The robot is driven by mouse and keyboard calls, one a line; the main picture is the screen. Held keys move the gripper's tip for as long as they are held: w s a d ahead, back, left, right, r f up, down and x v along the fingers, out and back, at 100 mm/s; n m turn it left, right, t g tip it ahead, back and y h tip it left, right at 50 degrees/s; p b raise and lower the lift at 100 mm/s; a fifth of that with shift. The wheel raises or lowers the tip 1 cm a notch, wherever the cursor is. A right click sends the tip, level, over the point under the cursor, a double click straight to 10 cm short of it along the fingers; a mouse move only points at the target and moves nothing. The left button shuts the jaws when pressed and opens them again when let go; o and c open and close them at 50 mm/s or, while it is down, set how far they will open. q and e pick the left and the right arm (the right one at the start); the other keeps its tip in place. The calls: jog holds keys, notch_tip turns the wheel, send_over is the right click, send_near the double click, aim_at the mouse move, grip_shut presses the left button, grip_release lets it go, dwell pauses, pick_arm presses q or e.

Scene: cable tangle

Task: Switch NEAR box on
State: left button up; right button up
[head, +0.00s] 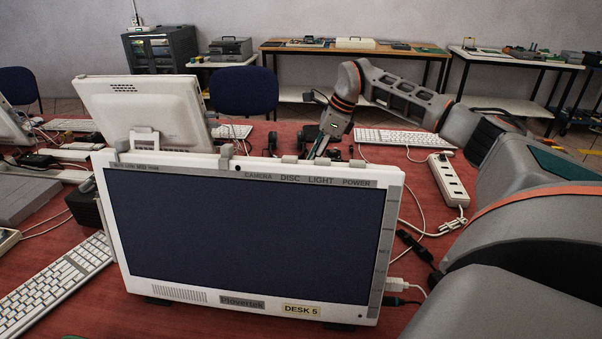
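No label reading NEAR is legible, so I cannot tell which box it is. A white power strip (449,180) lies on the red desk at the right, beside my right arm. A black box (86,209) is partly hidden behind the left edge of the large white monitor (245,235). My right arm reaches in from the right and bends down behind this monitor. My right gripper (320,150) is low behind the monitor's top edge, which hides its fingertips and whatever is below them. My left gripper is out of view.
The monitor, marked DESK 5, blocks the middle of the desk. A second monitor (147,112) stands behind it. Keyboards (52,285) lie at front left and at the back (402,138). Loose cables (425,228) run along the right side. Chairs and side tables stand farther back.

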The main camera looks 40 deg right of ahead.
jog(key=x, duration=0.3)
jog(key=shift+f, duration=0.25)
jog(key=shift+b+x, duration=0.45)
jog(key=shift+x, duration=0.4)
jog(key=shift+w+a+f, duration=0.1)
jog(key=shift+w+f, duration=0.1)
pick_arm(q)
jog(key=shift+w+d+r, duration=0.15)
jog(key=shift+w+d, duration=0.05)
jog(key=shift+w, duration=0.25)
pick_arm(e)
grip_shut()
